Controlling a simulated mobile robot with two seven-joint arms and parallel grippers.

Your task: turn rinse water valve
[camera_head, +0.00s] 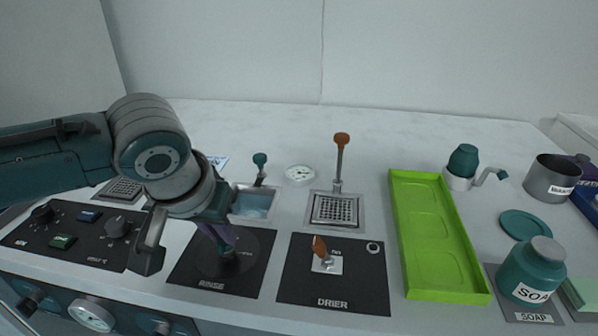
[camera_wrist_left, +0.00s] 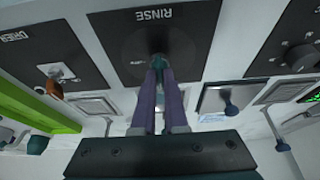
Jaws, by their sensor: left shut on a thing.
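The black RINSE panel (camera_head: 246,270) sits at the front of the white counter, left of the DRIER panel. The rinse valve (camera_wrist_left: 158,60) is a small dark knob on that panel. My left gripper (camera_head: 226,246) reaches down over the panel and is shut on the valve. In the left wrist view its two purple fingers (camera_wrist_left: 159,72) close around the knob, hiding much of it. How far the knob is turned cannot be told. My right gripper is not clearly in view.
The DRIER panel (camera_head: 335,292) has an orange-handled valve (camera_head: 320,250) close by on the right. Behind stand a sink (camera_head: 252,204) with a teal-topped tap and a drain with an orange-topped tap (camera_head: 341,145). A green tray (camera_head: 440,240) and soap jar (camera_head: 532,270) are right.

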